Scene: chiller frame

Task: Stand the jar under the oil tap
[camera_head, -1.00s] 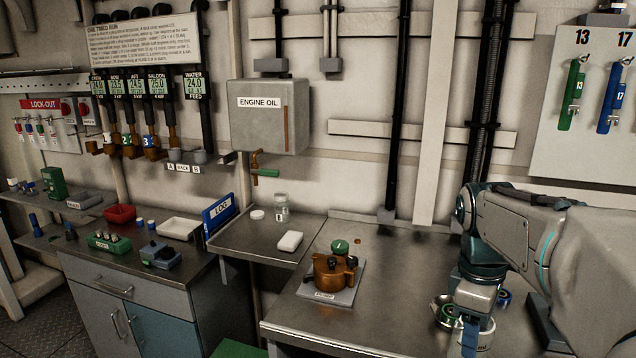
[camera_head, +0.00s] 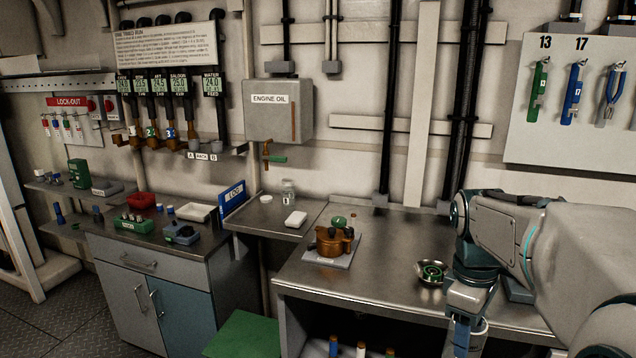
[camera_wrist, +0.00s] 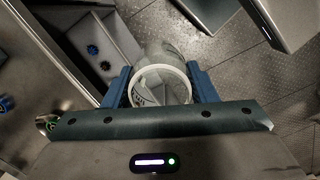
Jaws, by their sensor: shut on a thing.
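The brass oil tap (camera_head: 267,152) with a green handle hangs under the grey ENGINE OIL tank (camera_head: 278,112) on the wall. A clear glass jar (camera_head: 288,190) stands upright on the small metal shelf below, a little right of the tap. My gripper (camera_wrist: 160,88) is shut on a pale, round, open-topped container, whose rim (camera_wrist: 161,69) shows between the blue fingers in the wrist view. In the head view my gripper (camera_head: 464,338) is at the lower right, partly hiding this container (camera_head: 480,335), far from the tap.
A brass pump (camera_head: 334,240) stands on the workbench (camera_head: 385,265), with a round metal dish (camera_head: 432,272) further right. A green box (camera_head: 243,335) is on the floor. Bottles show below the bench.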

